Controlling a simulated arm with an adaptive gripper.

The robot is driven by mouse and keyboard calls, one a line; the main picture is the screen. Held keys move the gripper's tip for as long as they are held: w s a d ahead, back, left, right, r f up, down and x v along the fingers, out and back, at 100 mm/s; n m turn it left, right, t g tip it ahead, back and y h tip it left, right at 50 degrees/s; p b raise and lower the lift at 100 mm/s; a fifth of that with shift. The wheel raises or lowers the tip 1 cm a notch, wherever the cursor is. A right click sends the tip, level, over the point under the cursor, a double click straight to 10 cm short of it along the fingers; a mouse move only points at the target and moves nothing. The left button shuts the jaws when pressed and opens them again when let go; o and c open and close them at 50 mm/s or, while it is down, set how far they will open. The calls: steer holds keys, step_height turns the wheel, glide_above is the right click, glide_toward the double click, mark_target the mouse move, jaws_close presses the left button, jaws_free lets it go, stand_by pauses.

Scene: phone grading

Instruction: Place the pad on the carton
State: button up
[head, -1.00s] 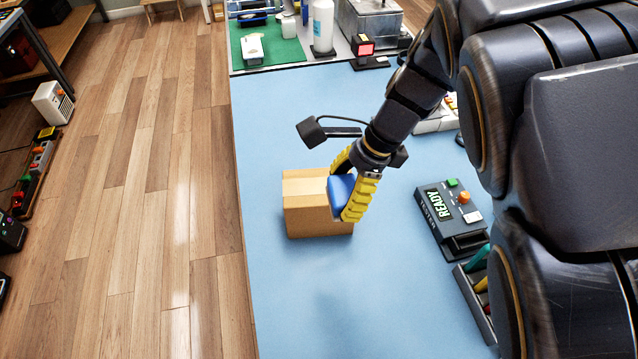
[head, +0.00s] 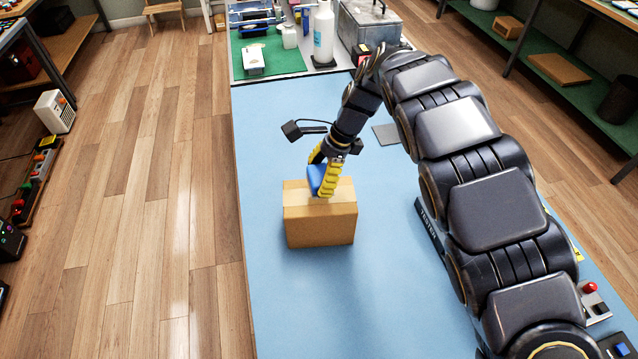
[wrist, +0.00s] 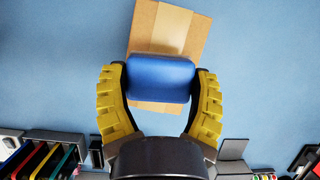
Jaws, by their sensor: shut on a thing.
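The pad is a blue rounded block (wrist: 160,78), held between the two yellow fingers of my gripper (wrist: 160,82) in the wrist view. In the head view the pad (head: 316,181) shows partly behind the near finger of my gripper (head: 323,182). The carton is a closed brown box with a paler tape strip (head: 320,226), standing on the blue mat. The pad is over the carton's top, toward its far side. In the wrist view the carton (wrist: 193,42) extends beyond and under the pad. I cannot tell whether the pad touches the carton top.
The blue mat (head: 290,305) is clear around the carton's left and front. A tester (head: 430,225) is mostly hidden by my arm. A green mat (head: 270,60), a white bottle (head: 323,35) and a metal box (head: 368,25) stand at the back.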

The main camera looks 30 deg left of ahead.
mark_target(319, 186)
steer(key=shift+w+a+f, duration=0.15)
steer(key=shift+w+f, duration=0.05)
steer(key=shift+f, duration=1.65)
steer(key=shift+f, duration=0.15)
steer(key=o, duration=1.1)
steer(key=shift+v, duration=6.15)
steer(key=shift+s, duration=0.1)
